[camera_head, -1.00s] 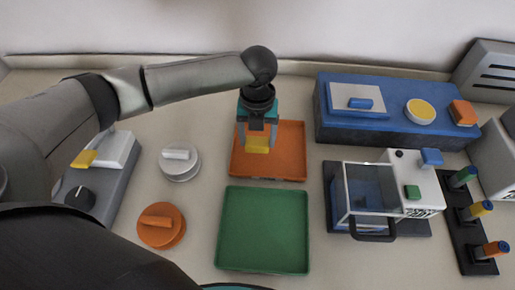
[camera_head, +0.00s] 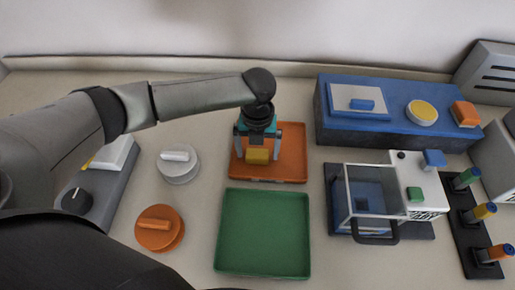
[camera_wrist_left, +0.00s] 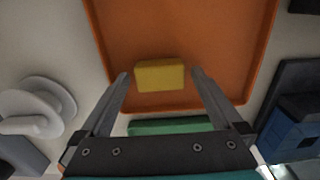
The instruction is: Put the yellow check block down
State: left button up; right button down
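The yellow check block (camera_head: 257,156) lies on the orange tray (camera_head: 290,172), near its front left part. In the left wrist view the block (camera_wrist_left: 160,75) sits on the orange tray floor (camera_wrist_left: 215,40) between and beyond my fingertips, with a gap on each side. My left gripper (camera_head: 257,150) is open above the block and does not touch it in the wrist view; it also shows in the left wrist view (camera_wrist_left: 160,74). My right gripper is not seen in either view.
A green tray (camera_head: 263,232) lies in front of the orange one. A clear-covered machine (camera_head: 375,190) and a blue bench (camera_head: 350,125) are right. Several coloured-top tubes stand in a black rack (camera_head: 470,235).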

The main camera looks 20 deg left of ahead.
aim_at(258, 153)
pick_arm(q)
notch_tip(258, 153, up, 12)
jog(key=p, duration=0.2)
jog(key=shift+r+p, duration=0.2)
jog(key=shift+p, duration=0.2)
